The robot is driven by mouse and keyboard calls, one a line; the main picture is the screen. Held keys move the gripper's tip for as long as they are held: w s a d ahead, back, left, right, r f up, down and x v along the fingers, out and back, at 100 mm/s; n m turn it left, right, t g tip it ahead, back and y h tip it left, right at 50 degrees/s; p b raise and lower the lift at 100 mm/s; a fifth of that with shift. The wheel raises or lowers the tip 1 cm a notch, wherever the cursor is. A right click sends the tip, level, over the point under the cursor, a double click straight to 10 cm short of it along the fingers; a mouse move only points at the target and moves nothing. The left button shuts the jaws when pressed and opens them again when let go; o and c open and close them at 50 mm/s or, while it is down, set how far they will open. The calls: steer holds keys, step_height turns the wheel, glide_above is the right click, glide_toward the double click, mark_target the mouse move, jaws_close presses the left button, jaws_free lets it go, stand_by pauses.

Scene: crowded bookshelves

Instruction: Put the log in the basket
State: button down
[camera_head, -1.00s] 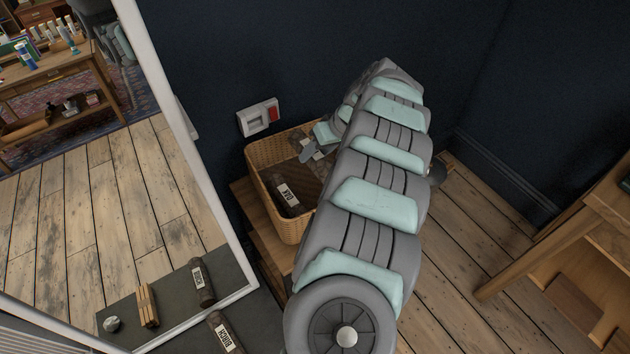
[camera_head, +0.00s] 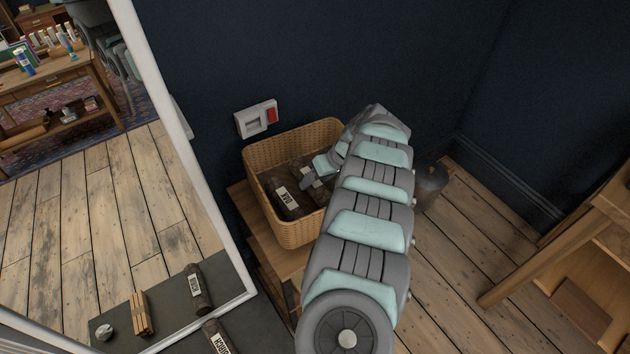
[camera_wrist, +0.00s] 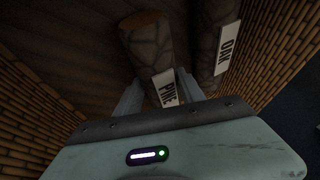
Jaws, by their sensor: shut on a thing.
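The wicker basket (camera_head: 310,232) stands against the dark wall on a wooden support. A dark log labelled OAK (camera_head: 284,200) lies inside it; it also shows in the wrist view (camera_wrist: 208,45). My gripper (camera_head: 318,172) is down inside the basket, shut on a log labelled PINE (camera_wrist: 149,45), which lies beside the OAK log. The fingers (camera_wrist: 158,92) are on either side of the PINE log near its label. In the head view the PINE log is partly hidden by my gripper and arm. A log labelled BIRCH (camera_head: 216,337) lies outside the basket at the bottom edge.
A white-framed pane (camera_head: 178,135), seemingly a mirror, stands left of the basket, showing a log, sticks and a stone. A wall switch (camera_head: 256,118) is above the basket. A dark metal container (camera_head: 431,185) stands right of my arm. A wooden shelf unit (camera_head: 590,250) is at right.

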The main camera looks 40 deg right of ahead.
steer(key=shift+f, duration=0.1)
steer(key=c, duration=0.7)
jaws_free()
steer(key=shift+f, duration=0.15)
steer(key=shift+r, duration=0.35)
steer(key=p+v, duration=0.4)
steer(key=v, duration=0.7)
steer(key=shift+s+r, duration=0.25)
steer(key=shift+r, duration=0.05)
steer(key=shift+d, duration=0.1)
